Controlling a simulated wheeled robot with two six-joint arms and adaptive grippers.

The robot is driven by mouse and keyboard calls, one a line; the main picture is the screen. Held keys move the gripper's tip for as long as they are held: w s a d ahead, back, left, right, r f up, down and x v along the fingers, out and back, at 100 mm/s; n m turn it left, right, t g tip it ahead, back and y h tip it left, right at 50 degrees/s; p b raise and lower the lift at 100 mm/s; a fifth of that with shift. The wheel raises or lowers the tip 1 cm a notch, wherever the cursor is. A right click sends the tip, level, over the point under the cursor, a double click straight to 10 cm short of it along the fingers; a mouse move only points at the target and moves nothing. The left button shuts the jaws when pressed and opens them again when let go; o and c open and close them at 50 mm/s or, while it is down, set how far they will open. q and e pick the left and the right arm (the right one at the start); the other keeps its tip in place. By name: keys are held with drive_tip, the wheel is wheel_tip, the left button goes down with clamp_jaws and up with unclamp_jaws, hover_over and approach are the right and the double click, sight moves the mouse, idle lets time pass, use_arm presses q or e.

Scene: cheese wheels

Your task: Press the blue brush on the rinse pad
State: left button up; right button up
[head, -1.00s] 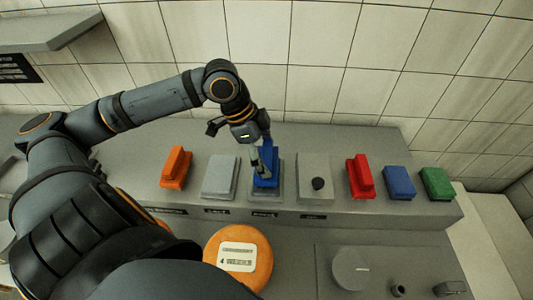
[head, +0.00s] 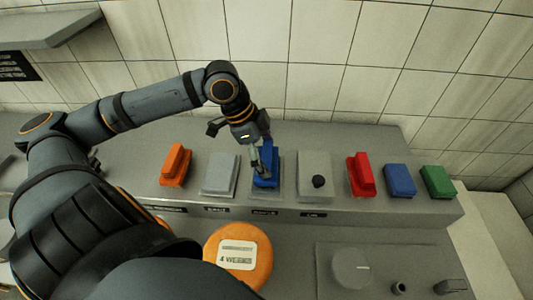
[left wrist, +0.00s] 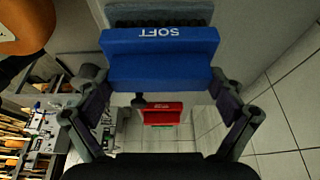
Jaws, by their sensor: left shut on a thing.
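The blue brush (head: 265,181) is on a grey pad (head: 258,196) on the raised counter shelf, third item from the left. My left gripper (head: 264,162) is shut on it from above. In the left wrist view the blue brush (left wrist: 160,62) shows the word SOFT and lies between the fingers. Its dark bristles (left wrist: 160,22) face a grey pad (left wrist: 160,11) and appear to touch it. The label below the pad is too small to read. My right gripper is in neither view.
An orange brush (head: 175,166) and a light grey pad (head: 220,176) stand left. An orange cheese wheel (head: 262,251) lies in front.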

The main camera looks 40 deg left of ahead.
sight(267, 154)
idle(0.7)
use_arm(q)
drive_tip(key=shift+f+p, duration=0.1)
drive_tip(key=shift+p, duration=0.25)
idle(0.7)
wheel_tip(267, 154, up, 7)
drive_tip(key=p, duration=0.8)
